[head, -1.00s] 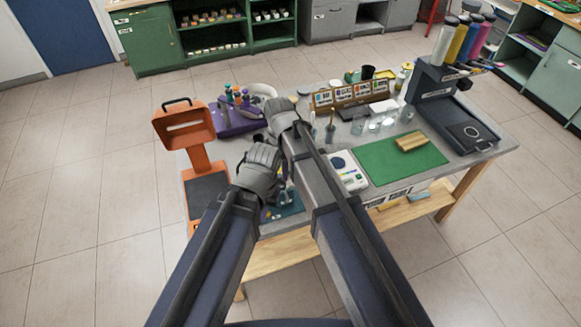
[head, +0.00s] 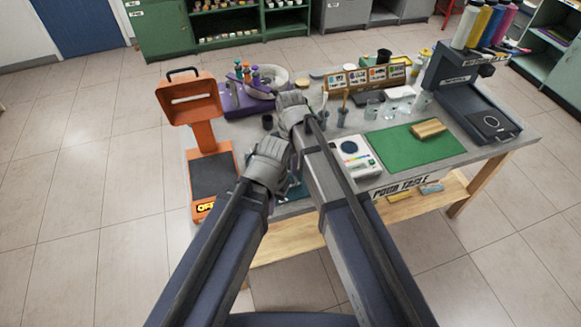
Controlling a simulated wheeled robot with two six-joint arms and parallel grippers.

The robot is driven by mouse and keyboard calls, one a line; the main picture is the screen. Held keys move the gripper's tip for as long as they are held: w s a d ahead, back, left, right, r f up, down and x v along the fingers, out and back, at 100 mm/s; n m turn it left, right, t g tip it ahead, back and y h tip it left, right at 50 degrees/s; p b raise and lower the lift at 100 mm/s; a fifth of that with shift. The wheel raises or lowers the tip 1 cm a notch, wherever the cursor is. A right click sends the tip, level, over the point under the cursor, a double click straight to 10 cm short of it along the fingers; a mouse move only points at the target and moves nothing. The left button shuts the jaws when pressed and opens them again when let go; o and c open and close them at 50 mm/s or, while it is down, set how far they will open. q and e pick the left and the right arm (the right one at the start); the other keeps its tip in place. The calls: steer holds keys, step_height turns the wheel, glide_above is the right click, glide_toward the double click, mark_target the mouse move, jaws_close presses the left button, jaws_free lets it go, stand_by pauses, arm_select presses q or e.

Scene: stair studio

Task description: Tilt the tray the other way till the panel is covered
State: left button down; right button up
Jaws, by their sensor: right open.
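I cannot clearly make out the tray or its panel; my arms and grippers hide the middle front of the pour table. A small piece of a teal surface (head: 297,189) shows between my forearms, and I cannot tell whether it is part of the tray. My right gripper (head: 291,104) is open over the table, left of the tools in cups. My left gripper (head: 273,152) is just nearer to me and a little left of it. Its fingers are hidden, so I cannot tell whether it holds anything.
An orange stand (head: 204,148) is at the table's left. A purple rack (head: 240,100) with bottles is behind my grippers. A white scale (head: 355,158) and green mat (head: 415,147) lie right of my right arm. A dark machine (head: 465,100) with colored tubes stands at the right end.

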steer(key=shift+f, duration=0.15)
steer(key=shift+c, duration=0.2)
jaws_close()
stand_by(0.3)
stand_by(0.9)
